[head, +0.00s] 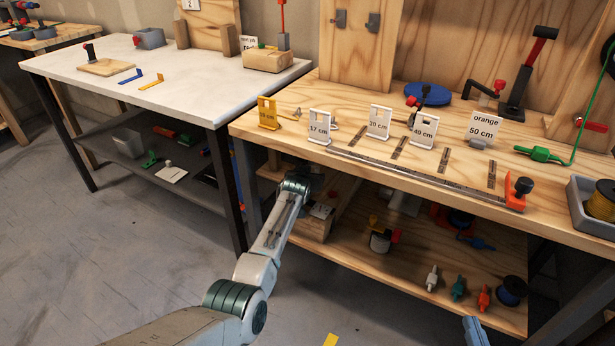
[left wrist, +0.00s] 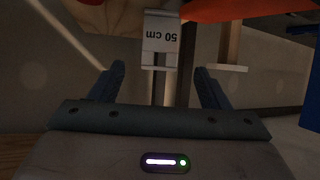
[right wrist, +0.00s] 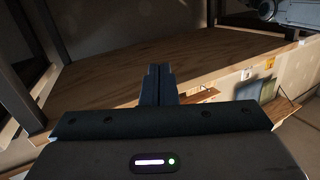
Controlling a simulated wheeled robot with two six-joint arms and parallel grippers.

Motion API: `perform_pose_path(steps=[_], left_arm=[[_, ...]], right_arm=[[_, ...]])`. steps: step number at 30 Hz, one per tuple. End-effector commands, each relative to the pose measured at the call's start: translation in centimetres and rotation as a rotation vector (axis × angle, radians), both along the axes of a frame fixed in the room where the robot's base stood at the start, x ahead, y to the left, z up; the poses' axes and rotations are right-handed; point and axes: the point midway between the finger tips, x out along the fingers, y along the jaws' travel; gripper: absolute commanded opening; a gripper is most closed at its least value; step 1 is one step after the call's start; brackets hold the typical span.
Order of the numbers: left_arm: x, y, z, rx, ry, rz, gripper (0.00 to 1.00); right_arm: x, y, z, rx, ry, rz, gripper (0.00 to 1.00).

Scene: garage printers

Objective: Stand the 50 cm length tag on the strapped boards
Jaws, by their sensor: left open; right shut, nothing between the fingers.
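A white 50 cm tag (left wrist: 161,40) shows upside down in the left wrist view, just beyond and between the fingertips of my open left gripper (left wrist: 160,72); no grip on it shows. In the head view my left arm reaches to the workbench's lower shelf, hiding its fingers. A small pale tag (head: 321,211) sits there on a wooden block (head: 313,229); its print is too small to read. I cannot tell which wood is the strapped boards. My right gripper (head: 475,331) is shut and empty; its closed fingers (right wrist: 158,72) show in the right wrist view.
The lower shelf (head: 400,270) holds clutter. A wrapped block (head: 268,61) lies on the white table (head: 200,90).

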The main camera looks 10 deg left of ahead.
Motion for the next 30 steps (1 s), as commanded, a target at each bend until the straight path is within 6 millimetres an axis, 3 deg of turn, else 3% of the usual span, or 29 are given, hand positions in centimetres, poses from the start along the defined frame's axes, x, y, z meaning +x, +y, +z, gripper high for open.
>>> perform_pose_path(steps=[30], left_arm=[[-0.6, 0.0, 0.4, 0.000, 0.000, 0.000, 0.70]], right_arm=[[-2.4, 0.4, -4.6, 0.006, 0.282, 0.018, 0.00]])
